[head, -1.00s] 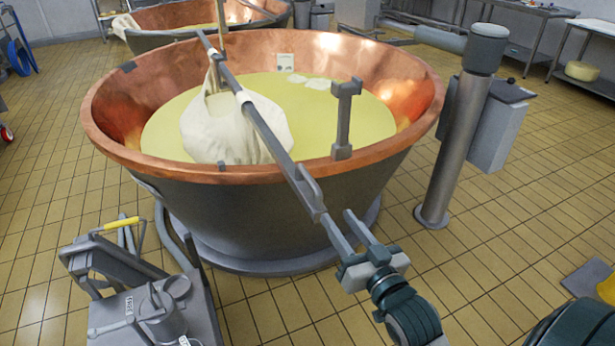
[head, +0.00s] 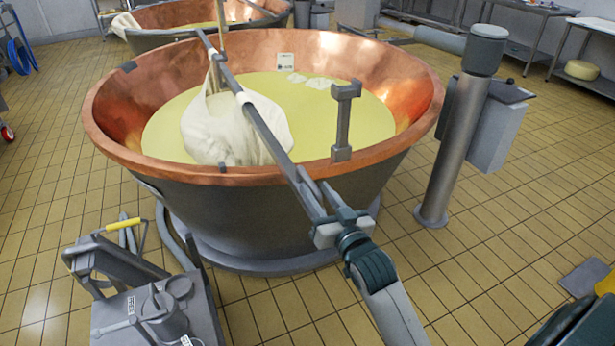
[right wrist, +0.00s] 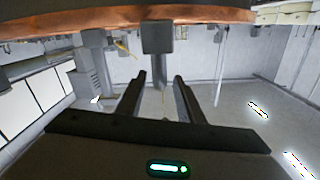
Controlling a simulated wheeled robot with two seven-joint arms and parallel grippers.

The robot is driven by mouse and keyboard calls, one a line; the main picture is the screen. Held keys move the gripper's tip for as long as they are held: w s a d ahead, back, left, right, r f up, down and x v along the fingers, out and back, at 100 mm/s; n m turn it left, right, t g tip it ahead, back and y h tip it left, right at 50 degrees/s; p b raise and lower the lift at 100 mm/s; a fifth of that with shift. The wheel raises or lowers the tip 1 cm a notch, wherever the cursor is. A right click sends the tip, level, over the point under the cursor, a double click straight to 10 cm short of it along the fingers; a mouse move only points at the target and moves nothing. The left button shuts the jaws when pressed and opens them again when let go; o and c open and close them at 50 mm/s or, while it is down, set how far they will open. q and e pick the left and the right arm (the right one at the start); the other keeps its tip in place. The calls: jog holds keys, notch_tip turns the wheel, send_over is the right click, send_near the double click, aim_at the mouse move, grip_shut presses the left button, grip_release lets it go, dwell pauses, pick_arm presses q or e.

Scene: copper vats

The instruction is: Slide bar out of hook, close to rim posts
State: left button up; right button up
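The long grey bar (head: 268,134) reaches from over the vat across its near rim, with its near end beyond the rim. A white cloth bundle (head: 232,130) hangs from it in the yellow liquid. I cannot clearly make out the hook. My right gripper (head: 317,194) is at the bar's near end. In the right wrist view its fingers (right wrist: 158,78) are apart, with a square grey block (right wrist: 157,37) ahead of them; contact cannot be told. My left gripper is not in view.
The copper vat (head: 412,113) fills the middle. A thick grey column (head: 455,150) stands to its right. A grey cart (head: 140,310) with a yellow handle is at the lower left. A second vat (head: 165,18) is behind. Tiled floor is open at right.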

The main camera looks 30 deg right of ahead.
aim_at(302, 171)
jog(key=w, duration=0.4)
jog(key=shift+w+d, duration=0.15)
jog(key=shift+w, duration=0.65)
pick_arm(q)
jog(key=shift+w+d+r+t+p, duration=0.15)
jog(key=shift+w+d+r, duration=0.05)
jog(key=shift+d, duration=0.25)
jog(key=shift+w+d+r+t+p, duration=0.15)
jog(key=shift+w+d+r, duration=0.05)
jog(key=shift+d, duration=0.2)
pick_arm(e)
jog(key=shift+w, duration=0.25)
jog(key=shift+c, duration=0.7)
